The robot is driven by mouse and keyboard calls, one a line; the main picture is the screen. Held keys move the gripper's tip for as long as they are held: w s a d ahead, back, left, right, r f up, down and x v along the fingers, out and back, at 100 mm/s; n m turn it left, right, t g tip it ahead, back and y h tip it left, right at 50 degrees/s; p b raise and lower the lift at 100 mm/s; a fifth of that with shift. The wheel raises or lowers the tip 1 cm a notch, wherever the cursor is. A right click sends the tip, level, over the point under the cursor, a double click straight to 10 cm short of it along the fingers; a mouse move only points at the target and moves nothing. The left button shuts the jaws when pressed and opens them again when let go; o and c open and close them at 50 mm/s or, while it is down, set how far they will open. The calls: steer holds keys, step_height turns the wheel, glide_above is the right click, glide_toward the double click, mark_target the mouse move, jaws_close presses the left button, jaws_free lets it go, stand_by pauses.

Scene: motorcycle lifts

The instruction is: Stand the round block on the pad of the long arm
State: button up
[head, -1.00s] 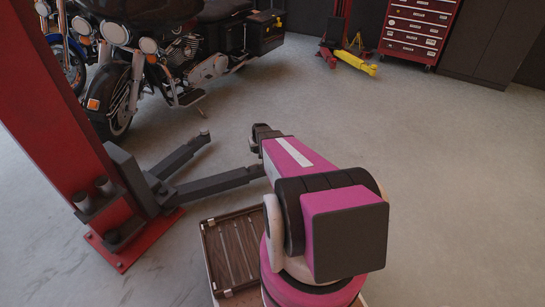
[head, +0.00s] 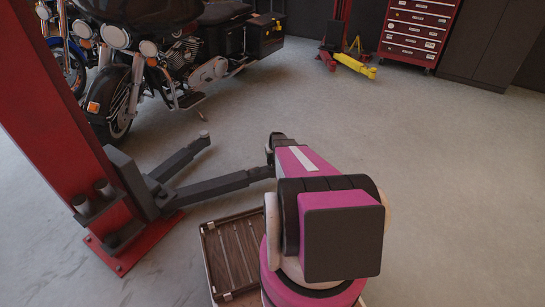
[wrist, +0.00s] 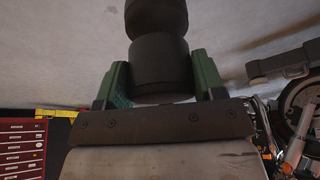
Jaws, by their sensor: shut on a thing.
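My gripper (wrist: 160,80) has its green fingers on both sides of a dark round block (wrist: 163,65) in the wrist view. A second dark rounded shape shows beyond it at the top edge; I cannot tell whether it is part of the block or the pad. In the head view the long arm (head: 222,183) runs from the red post toward my gripper (head: 276,143). Its end and pad are hidden behind my arm there. The held block cannot be made out in the head view.
The short arm (head: 180,158) with its upright end (head: 204,134) lies behind the long arm. The red post (head: 60,130) carries round pieces (head: 103,187) in holders. A motorcycle (head: 165,65) stands behind. A red tool chest (head: 415,30) is far right. Floor to the right is clear.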

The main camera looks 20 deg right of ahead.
steer(key=shift+f, duration=0.85)
steer(key=shift+f, duration=0.2)
steer(key=o, duration=1)
steer(key=a+v, duration=0.1)
steer(key=v, duration=1.2)
steer(key=s+a+r+g, duration=0.1)
steer(key=s+a+r, duration=0.6)
steer(key=s, duration=0.2)
steer(key=s+a+r+g, duration=0.2)
steer(key=s+a+r, duration=0.5)
steer(key=s, duration=0.3)
steer(key=s+a+r+g, duration=0.1)
steer(key=s+a+r, duration=0.6)
steer(key=s+a, duration=0.1)
steer(key=shift+s+a+r, duration=0.25)
steer(key=shift+s+r, duration=0.15)
steer(key=shift+s, duration=0.4)
